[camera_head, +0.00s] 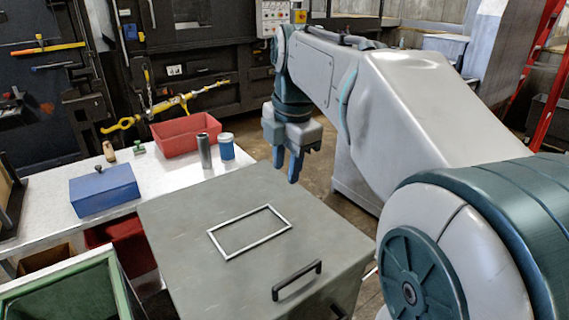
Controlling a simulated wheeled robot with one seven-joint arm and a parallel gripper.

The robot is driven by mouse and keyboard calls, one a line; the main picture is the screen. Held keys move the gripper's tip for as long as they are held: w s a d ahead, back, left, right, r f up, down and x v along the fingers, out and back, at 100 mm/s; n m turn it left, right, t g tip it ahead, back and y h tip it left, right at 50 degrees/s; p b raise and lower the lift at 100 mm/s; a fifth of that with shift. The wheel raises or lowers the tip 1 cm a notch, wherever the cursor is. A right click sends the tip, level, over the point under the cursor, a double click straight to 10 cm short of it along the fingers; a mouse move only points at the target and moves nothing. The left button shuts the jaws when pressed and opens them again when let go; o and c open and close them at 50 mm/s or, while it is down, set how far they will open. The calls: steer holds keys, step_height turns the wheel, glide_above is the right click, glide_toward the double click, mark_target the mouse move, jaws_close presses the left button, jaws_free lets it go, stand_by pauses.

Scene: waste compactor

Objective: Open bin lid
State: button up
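The bin (160,262) is a grey-green box in front of me. Its flat lid (190,215) is down and carries a pale rectangular frame outline and a dark bar handle (297,281) near the front right edge. My gripper (287,176) hangs pointing down over the far right side of the lid, away from the handle and touching nothing that I can see. Its fingers look close together, but the angle hides the gap between them.
A white table (50,226) at the left holds a blue box (104,190), a red tray (187,133), a grey cylinder (204,151) and a blue cup (227,147). A green-rimmed open container (112,275) stands front left. A red ladder (532,70) is far right.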

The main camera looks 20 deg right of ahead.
steer(key=shift+f, duration=0.2)
steer(key=shift+c, duration=0.3)
jaws_close()
stand_by(1.0)
steer(key=shift+o, duration=0.3)
jaws_free()
step_height(320, 180, up, 14)
steer(key=s+p, duration=0.1)
steer(key=s, duration=0.1)
steer(key=shift+d+f+p, duration=0.15)
steer(key=shift+d+p, duration=0.15)
steer(key=shift+d, duration=0.05)
